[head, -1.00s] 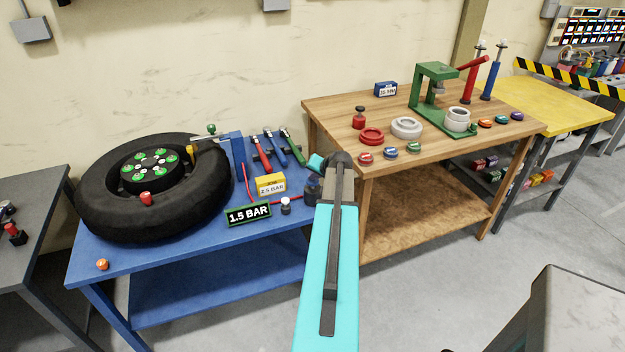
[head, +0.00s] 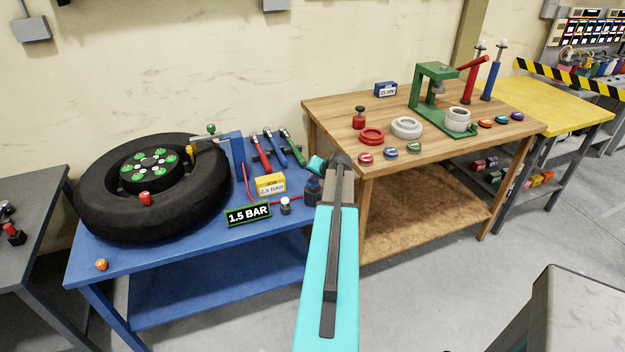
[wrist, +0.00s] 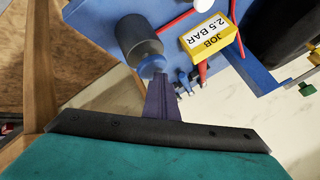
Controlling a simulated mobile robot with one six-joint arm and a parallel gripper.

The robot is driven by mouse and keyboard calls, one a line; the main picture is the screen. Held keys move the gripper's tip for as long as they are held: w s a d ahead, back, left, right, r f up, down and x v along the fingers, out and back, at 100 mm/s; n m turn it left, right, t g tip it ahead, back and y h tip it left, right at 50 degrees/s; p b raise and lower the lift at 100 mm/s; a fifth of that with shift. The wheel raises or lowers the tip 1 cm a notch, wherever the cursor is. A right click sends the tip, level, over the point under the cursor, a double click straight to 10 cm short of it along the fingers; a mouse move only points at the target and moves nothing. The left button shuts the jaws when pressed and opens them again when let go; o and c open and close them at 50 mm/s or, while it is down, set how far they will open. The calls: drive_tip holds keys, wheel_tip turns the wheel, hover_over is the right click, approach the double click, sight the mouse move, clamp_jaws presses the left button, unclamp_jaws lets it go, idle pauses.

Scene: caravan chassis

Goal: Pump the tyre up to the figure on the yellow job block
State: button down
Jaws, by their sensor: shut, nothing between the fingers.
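The black tyre (head: 100,212) lies flat on the blue bench, with a green-studded hub (head: 152,168) in its middle. The yellow job block (head: 270,184) reads 2.5 BAR; it also shows in the wrist view (wrist: 211,38). A black display (head: 248,214) in front of it reads 1.5 BAR. A dark grey cylinder (head: 312,191) with a blue end (wrist: 152,66) stands at the bench's right end, partly behind my arm. My gripper (wrist: 160,80) is shut and empty, its tips close to the blue end. I cannot tell whether they touch.
A red hose (head: 247,185) runs over the blue bench (head: 180,262). Red, blue and green-handled tools (head: 275,148) lie at its back. A white-topped knob (head: 285,205) stands beside the display. The wooden bench (head: 335,108) with a green press (head: 437,85) is to the right.

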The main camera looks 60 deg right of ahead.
sight(314, 183)
drive_tip(key=shift+f+b, duration=0.45)
drive_tip(key=shift+f, duration=0.15)
idle(0.8)
drive_tip(key=shift+r, duration=0.15)
drive_tip(key=shift+r+p, duration=0.7)
drive_tip(key=shift+r, duration=1.25)
drive_tip(key=shift+r, duration=0.15)
wheel_tip(314, 183, up, 5)
drive_tip(key=shift+f+p, duration=0.15)
drive_tip(key=shift+p, duration=0.85)
